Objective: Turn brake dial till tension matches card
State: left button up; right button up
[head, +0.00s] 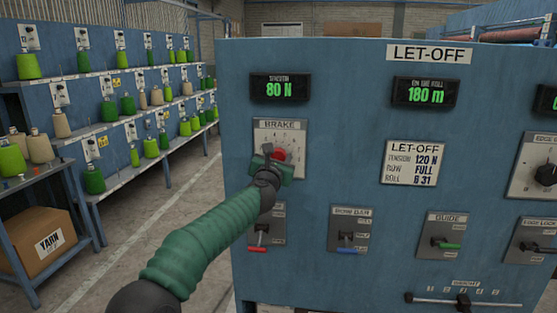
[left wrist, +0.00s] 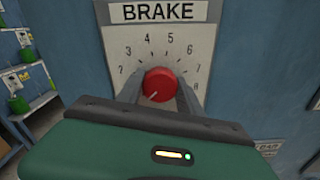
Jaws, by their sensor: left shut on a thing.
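The red brake dial (left wrist: 160,84) sits on a pale BRAKE plate (left wrist: 190,46) with a numbered scale; 2 to 8 show in the left wrist view. Its white mark points to the lower left, below the 2. My left gripper (head: 279,157) is shut on the dial, one finger on each side. In the head view its arm hides part of the plate. The tension display (head: 280,88) above reads 80 N. The LET-OFF card (head: 413,162) to the right reads tension 120 N. My right gripper is not in view.
A roll display (head: 426,93) reads 180 m. Below the dial are a red-handled lever (head: 257,249), a blue-handled lever (head: 347,249) and a green-handled guide lever (head: 446,245). A slider (head: 463,302) is at lower right. Yarn shelves (head: 118,186) stand left, past open floor.

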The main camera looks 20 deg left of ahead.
pick_arm(q)
jog(key=shift+f, duration=0.4)
jog(key=o, duration=1.3)
jog(key=shift+w, duration=0.1)
jog(key=shift+o, duration=0.3)
jog(key=shift+r, duration=0.15)
jog(key=shift+r, duration=0.1)
jog(key=b+v, duration=0.7)
jog(key=v, duration=1)
jog(key=shift+b, duration=0.35)
jog(key=shift+w, duration=0.1)
